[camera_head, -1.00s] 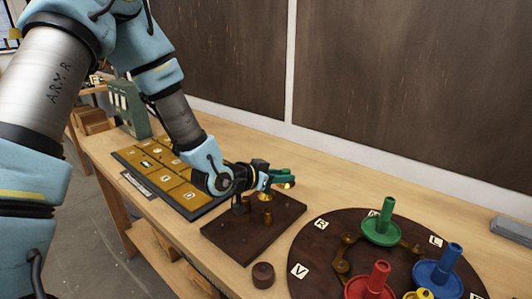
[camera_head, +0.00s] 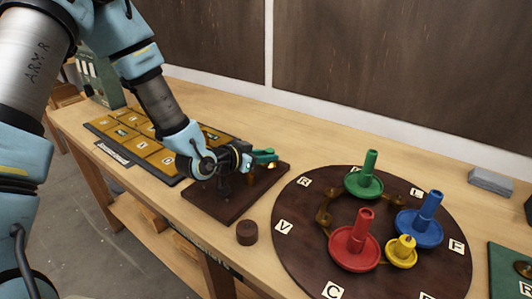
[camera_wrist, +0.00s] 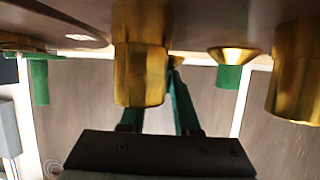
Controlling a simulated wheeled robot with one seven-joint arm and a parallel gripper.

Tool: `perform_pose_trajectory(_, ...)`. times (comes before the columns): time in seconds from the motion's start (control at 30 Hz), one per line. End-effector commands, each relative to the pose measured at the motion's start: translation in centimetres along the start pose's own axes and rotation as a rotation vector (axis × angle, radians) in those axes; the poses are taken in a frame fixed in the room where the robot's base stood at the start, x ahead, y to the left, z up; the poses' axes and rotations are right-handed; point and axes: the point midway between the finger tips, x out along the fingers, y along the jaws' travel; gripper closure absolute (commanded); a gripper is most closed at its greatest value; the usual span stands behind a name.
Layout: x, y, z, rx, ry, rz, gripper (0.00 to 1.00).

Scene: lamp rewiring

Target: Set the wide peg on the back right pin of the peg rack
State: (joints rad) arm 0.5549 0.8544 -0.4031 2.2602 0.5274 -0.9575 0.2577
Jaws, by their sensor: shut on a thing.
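The peg rack (camera_head: 235,207) is a dark brown board on the bench. My gripper (camera_head: 264,157) reaches over its back right part, green fingers low above the board. In the wrist view, which is upside down, my gripper (camera_wrist: 160,98) is shut on what appears to be the wide peg (camera_wrist: 176,61). Only a small brass edge of it shows; a nearer brass peg (camera_wrist: 140,60) hides the rest. Another brass peg (camera_wrist: 295,75) stands to the right, and a flared brass piece with a green part (camera_wrist: 234,62) lies farther off. I cannot tell whether the held peg is seated on a pin.
A round dark turntable (camera_head: 295,255) with green, red, blue and yellow spools stands right of the rack. A small brown cylinder (camera_head: 247,232) sits just in front of the rack. A tray of yellow tiles (camera_head: 150,148) lies to the left. The bench behind the rack is clear.

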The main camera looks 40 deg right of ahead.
Motion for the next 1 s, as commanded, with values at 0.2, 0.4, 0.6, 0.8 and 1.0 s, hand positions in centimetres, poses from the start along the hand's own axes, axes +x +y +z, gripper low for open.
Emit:
perform_pose_trajectory(0.2, 0.0, 0.0, 0.0, 0.0, 0.001, 0.0, 1.0)
perform_pose_trajectory(0.4, 0.1, 0.0, 0.1, 0.0, 0.001, 0.0, 1.0)
perform_pose_trajectory(0.6, 0.2, 0.0, 0.4, 0.0, 0.001, 0.0, 1.0)
perform_pose_trajectory(0.8, 0.3, 0.0, 0.8, 0.0, 0.001, 0.0, 1.0)
perform_pose_trajectory(1.0, 0.5, 0.0, 1.3, -0.001, -0.001, 0.0, 1.0)
